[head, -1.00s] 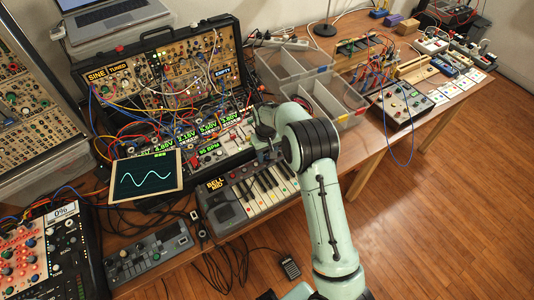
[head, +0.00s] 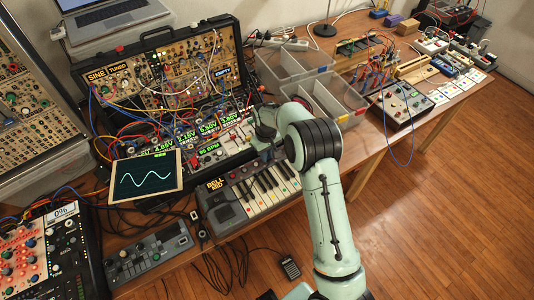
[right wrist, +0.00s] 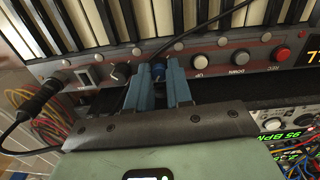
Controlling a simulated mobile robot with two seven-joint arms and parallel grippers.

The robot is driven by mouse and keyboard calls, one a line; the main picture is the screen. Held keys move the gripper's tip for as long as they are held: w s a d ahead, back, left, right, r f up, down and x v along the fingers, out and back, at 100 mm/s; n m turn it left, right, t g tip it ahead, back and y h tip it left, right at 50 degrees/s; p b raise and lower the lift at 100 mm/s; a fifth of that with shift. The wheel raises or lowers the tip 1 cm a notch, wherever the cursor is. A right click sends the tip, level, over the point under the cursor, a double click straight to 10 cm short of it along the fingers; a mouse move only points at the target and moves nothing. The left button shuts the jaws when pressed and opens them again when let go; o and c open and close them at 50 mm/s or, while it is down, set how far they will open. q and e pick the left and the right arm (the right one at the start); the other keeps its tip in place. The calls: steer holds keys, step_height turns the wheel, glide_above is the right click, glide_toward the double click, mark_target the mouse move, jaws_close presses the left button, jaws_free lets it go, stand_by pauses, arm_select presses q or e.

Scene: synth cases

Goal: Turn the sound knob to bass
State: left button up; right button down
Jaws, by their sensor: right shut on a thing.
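The small keyboard (head: 222,213) stands at the table's front edge, its display (head: 216,184) reading "BELL MID". In the right wrist view its control strip (right wrist: 215,50) carries several knobs and buttons. In the head view my right gripper (head: 268,153) is at the keyboard's back edge, mostly hidden by my arm. My left gripper is not in view.
A synth case (head: 165,60) with many patch cables stands behind the keyboard. A tablet with a sine wave (head: 146,177) is at its left. Grey bins (head: 345,122) stand to the right. A black cable plugs into the strip's left end (right wrist: 50,88).

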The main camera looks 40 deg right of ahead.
steer(key=n, duration=1.1)
steer(key=shift+n+p, duration=0.3)
steer(key=shift+p, duration=0.1)
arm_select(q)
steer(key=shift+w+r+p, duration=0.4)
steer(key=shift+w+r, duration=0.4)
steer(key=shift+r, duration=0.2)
arm_select(e)
steer(key=n, duration=0.4)
steer(key=shift+n, duration=0.3)
steer(key=c, duration=1)
jaws_free()
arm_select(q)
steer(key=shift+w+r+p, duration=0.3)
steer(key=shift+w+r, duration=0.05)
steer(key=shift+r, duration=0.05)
arm_select(e)
steer(key=r, duration=1.3)
steer(key=shift+s+r, duration=0.25)
